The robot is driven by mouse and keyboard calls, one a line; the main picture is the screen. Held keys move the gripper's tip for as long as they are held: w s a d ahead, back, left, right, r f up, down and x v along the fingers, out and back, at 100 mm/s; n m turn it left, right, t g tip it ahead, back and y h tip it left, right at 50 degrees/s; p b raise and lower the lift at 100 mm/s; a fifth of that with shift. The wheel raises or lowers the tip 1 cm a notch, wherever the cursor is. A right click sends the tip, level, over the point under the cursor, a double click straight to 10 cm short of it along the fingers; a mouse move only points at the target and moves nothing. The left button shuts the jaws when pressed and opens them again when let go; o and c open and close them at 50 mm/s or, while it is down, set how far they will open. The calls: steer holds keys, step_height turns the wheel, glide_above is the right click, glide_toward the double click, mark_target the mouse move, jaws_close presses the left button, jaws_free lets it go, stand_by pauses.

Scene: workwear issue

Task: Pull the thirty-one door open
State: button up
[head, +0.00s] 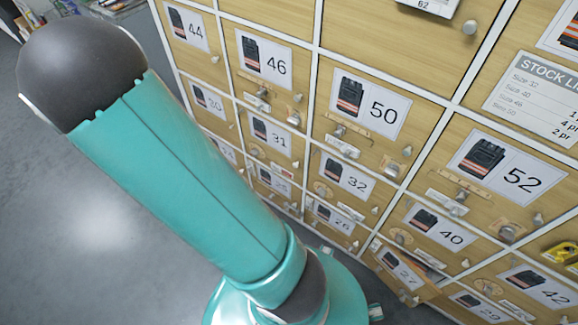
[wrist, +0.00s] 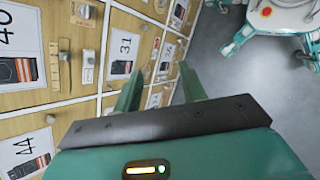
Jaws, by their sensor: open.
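The thirty-one door (head: 252,112) is a small wooden locker door in the head view, left of the middle, below door 46. Its white label shows a dark garment with orange bands and the number 31. It looks shut, flush with its white frame. Small fittings and a knob sit near its lower edge. In the wrist view the thirty-one label (wrist: 123,52) is just beyond the left finger, turned on its side. My gripper (wrist: 160,69) is open with nothing between its fingers, close to the locker front. The head view does not show the fingers; my arm hides part of the lockers.
Door 46 (head: 240,32) is above, door 32 (head: 318,168) to the right, both shut. Door 27 (head: 378,262) at the lower right looks slightly ajar. A stock list (head: 535,95) hangs at the right. The grey floor (head: 100,220) to the left is clear.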

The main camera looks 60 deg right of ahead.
steer(key=s+d+f+n+g+h, duration=0.1)
steer(key=d+f+n+h, duration=0.15)
steer(key=d+f, duration=0.4)
steer(key=s+d+f+n+g+h, duration=0.1)
steer(key=s+d+f+n+h, duration=0.15)
steer(key=f, duration=0.65)
steer(key=n+t+h, duration=0.4)
steer(key=n+h, duration=0.2)
steer(key=n, duration=0.3)
glide_toward(294, 166)
steer(key=d, duration=0.2)
steer(key=s+d, duration=0.1)
steer(key=d, duration=0.5)
steer(key=shift+s+r, duration=0.15)
steer(key=shift+r, duration=0.05)
jaws_close()
